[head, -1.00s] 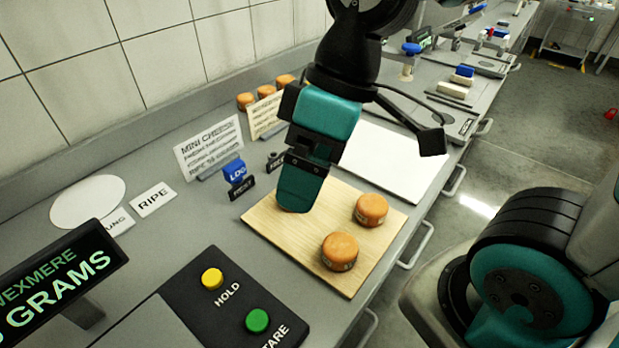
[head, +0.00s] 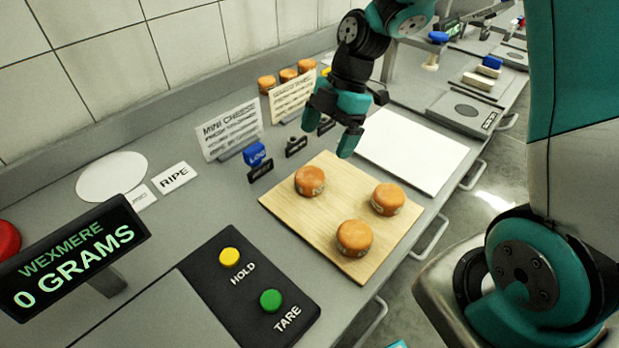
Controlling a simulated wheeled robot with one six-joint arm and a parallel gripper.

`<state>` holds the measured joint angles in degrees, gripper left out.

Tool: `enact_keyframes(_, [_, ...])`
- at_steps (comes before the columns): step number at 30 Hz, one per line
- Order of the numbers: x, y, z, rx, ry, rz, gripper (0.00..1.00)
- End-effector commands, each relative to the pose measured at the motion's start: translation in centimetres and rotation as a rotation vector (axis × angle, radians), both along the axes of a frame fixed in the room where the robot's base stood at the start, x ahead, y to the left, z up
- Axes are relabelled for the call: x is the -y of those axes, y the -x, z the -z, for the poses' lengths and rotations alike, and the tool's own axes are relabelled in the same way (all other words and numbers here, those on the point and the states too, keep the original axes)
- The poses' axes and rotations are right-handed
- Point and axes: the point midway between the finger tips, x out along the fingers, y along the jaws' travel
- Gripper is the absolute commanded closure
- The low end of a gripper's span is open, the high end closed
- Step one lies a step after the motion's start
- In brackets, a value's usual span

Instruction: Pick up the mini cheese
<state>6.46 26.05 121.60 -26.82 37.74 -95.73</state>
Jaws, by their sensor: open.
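Three orange mini cheeses sit apart on a wooden board: one at the board's left (head: 310,181), one at the right (head: 388,199) and one at the front (head: 354,238). The wooden board (head: 291,205) lies on the grey counter. My gripper (head: 333,140) is open and empty, above the far edge of the board, beyond the left cheese. Its teal fingers point down and no cheese is between them. A sign reading MINI CHEESE (head: 229,129) stands behind the board to the left.
Several more orange cheeses (head: 287,76) stand by the wall. A white sheet (head: 411,150) lies right of the board. A scale display (head: 75,252) reads 0 GRAMS, beside a panel with HOLD (head: 229,257) and TARE (head: 271,300) buttons.

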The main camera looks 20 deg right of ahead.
Motion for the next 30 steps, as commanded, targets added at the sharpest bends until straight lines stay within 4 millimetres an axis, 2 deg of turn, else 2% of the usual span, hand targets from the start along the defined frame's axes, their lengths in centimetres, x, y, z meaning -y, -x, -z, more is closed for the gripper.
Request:
enact_keyframes(4, [-1.1, 0.3, 2.5, -0.005, 0.0, -0.002, 0.07])
enact_keyframes(13, [-2.2, 0.7, 4.8, -0.004, 0.001, -0.001, 0.07])
enact_keyframes(21, [-3.7, 1.3, 8.2, -0.002, -0.002, 0.001, 0.07])
enact_keyframes(29, [-3.8, 1.2, 8.6, 0.002, -0.002, 0.002, 0.07])
enact_keyframes(30, [-3.8, 1.2, 8.6, 0.002, -0.002, 0.002, 0.12])
